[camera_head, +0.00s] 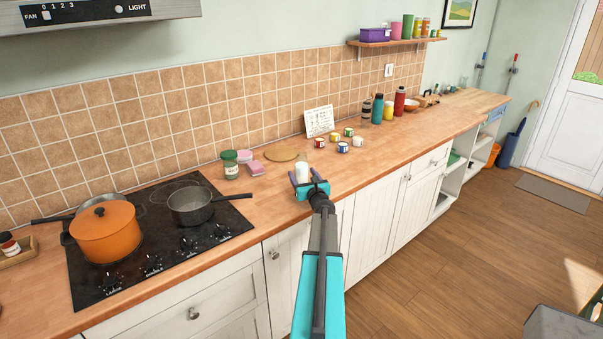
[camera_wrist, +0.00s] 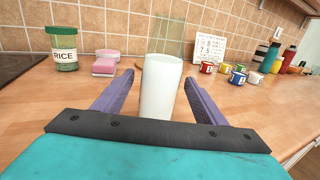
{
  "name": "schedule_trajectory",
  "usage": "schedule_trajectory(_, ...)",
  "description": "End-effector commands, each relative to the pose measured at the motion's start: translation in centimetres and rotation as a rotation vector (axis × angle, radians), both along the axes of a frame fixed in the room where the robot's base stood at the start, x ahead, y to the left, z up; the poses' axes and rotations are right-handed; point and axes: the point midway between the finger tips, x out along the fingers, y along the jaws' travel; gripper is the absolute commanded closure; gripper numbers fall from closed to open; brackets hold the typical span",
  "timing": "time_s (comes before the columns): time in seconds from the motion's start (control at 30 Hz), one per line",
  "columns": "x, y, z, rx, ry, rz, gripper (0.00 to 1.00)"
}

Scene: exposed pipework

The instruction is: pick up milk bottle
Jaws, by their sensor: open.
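The milk bottle, a plain white upright cylinder (camera_wrist: 161,88), stands on the wooden counter. In the wrist view it is between the two purple fingers of my gripper (camera_wrist: 160,95), which are open with a gap on each side of it. In the head view the white bottle (camera_head: 302,172) shows just beyond the teal gripper body, with my gripper (camera_head: 305,181) around it near the counter's front edge. The bottle's lower part is hidden behind the gripper in the wrist view.
A green-lidded rice jar (camera_wrist: 63,48) and pink sponges (camera_wrist: 104,65) stand to the left. Several small coloured pots (camera_wrist: 238,73) and a white card (camera_wrist: 210,47) are behind right. The black hob (camera_head: 150,235) holds an orange pot (camera_head: 105,235). A round board (camera_head: 282,155) lies behind the bottle.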

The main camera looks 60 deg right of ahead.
Motion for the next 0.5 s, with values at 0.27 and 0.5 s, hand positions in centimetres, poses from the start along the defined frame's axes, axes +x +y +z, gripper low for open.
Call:
schedule_trajectory(0.27, 1.25, -1.02, 0.02, -0.001, 0.001, 0.000, 0.35)
schedule_trajectory(0.5, 1.25, -1.00, -0.03, -0.001, 0.001, 0.000, 0.35)
